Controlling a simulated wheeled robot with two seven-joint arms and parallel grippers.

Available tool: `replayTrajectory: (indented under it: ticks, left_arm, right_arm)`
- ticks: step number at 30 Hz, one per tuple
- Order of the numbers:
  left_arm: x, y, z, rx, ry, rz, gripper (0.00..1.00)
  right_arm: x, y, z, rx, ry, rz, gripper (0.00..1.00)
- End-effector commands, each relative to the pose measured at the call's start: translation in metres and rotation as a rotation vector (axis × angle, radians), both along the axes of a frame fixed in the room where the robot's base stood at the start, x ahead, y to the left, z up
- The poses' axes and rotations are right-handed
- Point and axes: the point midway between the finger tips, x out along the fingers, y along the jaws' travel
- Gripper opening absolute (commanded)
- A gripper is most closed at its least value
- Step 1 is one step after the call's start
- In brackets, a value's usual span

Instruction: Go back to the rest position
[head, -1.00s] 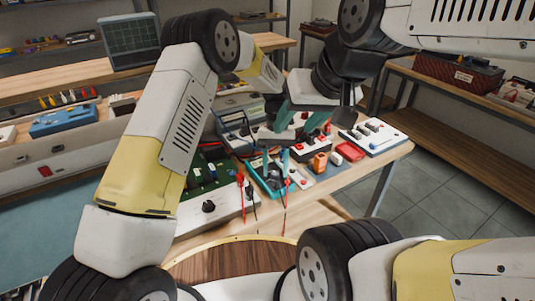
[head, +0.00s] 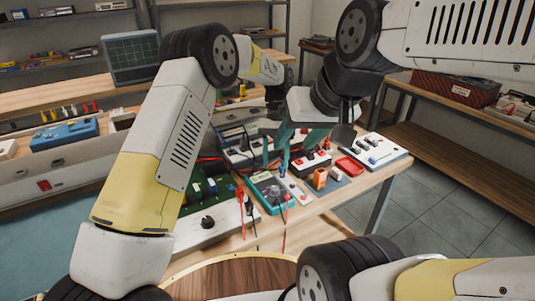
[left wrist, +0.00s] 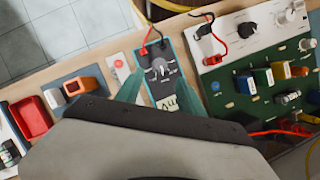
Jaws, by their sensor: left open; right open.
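My left gripper (head: 276,158) is the lower one in the head view. Its teal fingers are open and empty, above the far end of the teal-edged multimeter (head: 268,192). In the left wrist view its fingers (left wrist: 160,92) stand either side of the multimeter (left wrist: 160,68), apart from each other, with the wide grey gripper body below.
The workbench holds a green circuit board (head: 208,190), red and black probe leads, an orange block (head: 320,178), a red tray (head: 350,166) and a white switch panel (head: 374,150). A shelf with a dark red box (head: 455,88) stands right. Open floor (head: 430,200) lies between.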

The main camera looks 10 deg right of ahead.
Motion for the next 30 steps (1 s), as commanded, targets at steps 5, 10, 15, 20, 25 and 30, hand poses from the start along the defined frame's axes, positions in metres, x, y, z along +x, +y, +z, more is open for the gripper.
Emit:
replayTrajectory:
  ticks: [5,10,15,20,25,30]
  left_arm:
    - [0.000,0.002,0.002,-0.002,-0.004,0.002,0.46]
    - [0.004,0.025,0.038,-0.042,-0.058,0.020,0.46]
    - [-0.002,0.076,0.103,-0.117,-0.173,0.052,0.46]
    - [-0.024,0.128,0.154,-0.180,-0.294,0.082,0.46]
    - [-0.059,0.180,0.194,-0.234,-0.429,0.114,0.46]
    - [-0.105,0.226,0.217,-0.272,-0.569,0.146,0.46]
  right_arm:
    - [0.000,0.000,0.000,0.000,0.000,0.000,0.49]
    - [0.000,0.000,0.000,0.000,0.000,0.000,0.49]
    - [0.000,0.000,0.000,0.000,0.000,0.000,0.49]
    - [0.000,0.000,0.000,0.000,0.000,0.000,0.49]
    - [0.000,0.000,0.000,0.000,0.000,0.000,0.49]
    - [0.000,0.000,0.000,0.000,0.000,0.000,0.49]
